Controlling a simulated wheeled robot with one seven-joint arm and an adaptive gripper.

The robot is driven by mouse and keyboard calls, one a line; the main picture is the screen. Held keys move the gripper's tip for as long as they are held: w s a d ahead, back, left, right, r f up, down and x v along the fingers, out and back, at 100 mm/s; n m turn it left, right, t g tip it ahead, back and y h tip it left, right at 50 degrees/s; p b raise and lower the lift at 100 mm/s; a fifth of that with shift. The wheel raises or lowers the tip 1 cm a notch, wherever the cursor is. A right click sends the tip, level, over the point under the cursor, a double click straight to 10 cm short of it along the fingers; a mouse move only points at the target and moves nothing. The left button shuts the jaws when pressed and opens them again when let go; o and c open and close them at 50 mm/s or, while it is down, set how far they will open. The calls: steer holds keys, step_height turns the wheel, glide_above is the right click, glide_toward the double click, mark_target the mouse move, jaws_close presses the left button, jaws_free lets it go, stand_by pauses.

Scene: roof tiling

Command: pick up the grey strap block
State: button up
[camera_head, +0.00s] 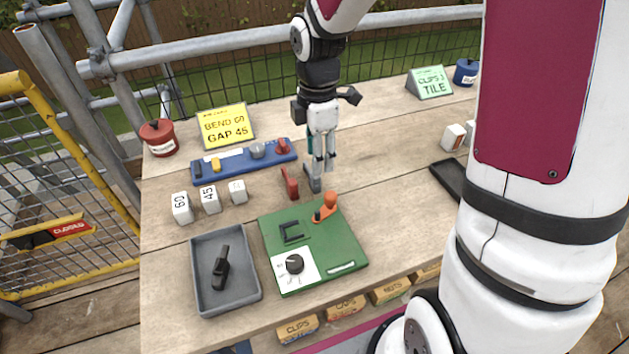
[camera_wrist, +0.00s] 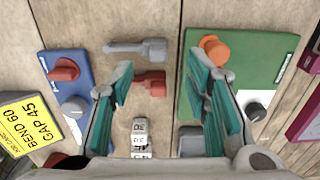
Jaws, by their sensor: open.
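The grey strap block (camera_head: 313,179) lies on the wooden table between the blue panel and the green board, right of a similar red block (camera_head: 289,184). In the wrist view the grey block (camera_wrist: 145,48) has a thick end and a thin tail, and lies beyond the red block (camera_wrist: 150,83). My gripper (camera_head: 322,167) is above the table, pointing down, its fingertips close over the grey block in the head view. In the wrist view my gripper (camera_wrist: 160,75) is open, its teal fingers wide apart with nothing held; the red block shows between the fingertips. Contact cannot be told.
The green board (camera_head: 340,250) with an orange lever and black knob is in front. The blue panel (camera_head: 215,172) is behind. A grey tray (camera_head: 254,293) holds a black item. White numbered blocks (camera_head: 209,199) stand left. Yellow (camera_head: 226,126) and green (camera_head: 430,82) signs stand behind.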

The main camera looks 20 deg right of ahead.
mark_target(315, 181)
steer(key=shift+w+a+f+b, duration=0.1)
steer(key=shift+f+b, duration=0.3)
steer(key=shift+f, duration=2.45)
jaws_close()
